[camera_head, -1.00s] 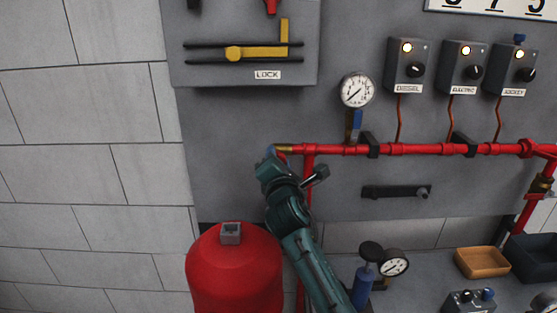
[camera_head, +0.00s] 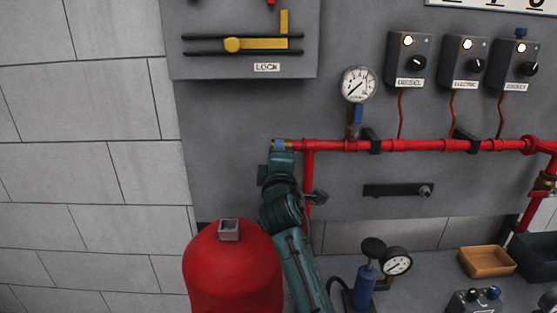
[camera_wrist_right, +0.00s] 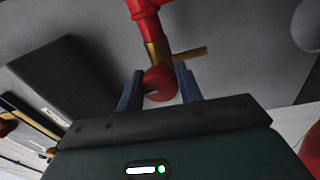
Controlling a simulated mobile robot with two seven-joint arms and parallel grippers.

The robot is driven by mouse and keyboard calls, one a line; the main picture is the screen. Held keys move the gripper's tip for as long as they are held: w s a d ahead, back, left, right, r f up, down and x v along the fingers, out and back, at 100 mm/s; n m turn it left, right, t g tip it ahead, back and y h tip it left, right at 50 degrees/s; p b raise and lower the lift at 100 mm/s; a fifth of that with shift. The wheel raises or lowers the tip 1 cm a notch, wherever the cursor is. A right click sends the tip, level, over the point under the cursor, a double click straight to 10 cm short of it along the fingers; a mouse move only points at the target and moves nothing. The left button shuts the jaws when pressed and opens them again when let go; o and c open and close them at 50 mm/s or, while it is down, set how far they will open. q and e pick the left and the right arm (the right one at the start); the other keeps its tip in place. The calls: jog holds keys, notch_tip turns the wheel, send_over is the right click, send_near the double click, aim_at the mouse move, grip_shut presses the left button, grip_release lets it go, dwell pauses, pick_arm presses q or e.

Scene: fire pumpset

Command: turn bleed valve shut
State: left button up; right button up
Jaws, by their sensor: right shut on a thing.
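The bleed valve is a small brass fitting (camera_wrist_right: 155,48) at the left end of the red pipe (camera_head: 410,147). In the right wrist view it has a brass stub (camera_wrist_right: 188,53) sticking out to the right and a round red knob (camera_wrist_right: 160,83) at its end. My right gripper (camera_wrist_right: 159,88) has its two blue-grey fingers on either side of this knob, shut on it. In the head view my right gripper (camera_head: 280,147) is at the pipe's left end and covers most of the valve. My left gripper is not in view.
A red tank (camera_head: 233,275) stands just left of my right arm. A pressure gauge (camera_head: 359,84) sits above the pipe. A blue hand pump (camera_head: 364,285) with a gauge stands right of the arm. A yellow lock bar (camera_head: 265,44) is on the panel above.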

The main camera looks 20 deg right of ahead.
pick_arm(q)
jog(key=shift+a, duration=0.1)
pick_arm(e)
jog(key=shift+m, duration=0.6)
jog(key=o, duration=1)
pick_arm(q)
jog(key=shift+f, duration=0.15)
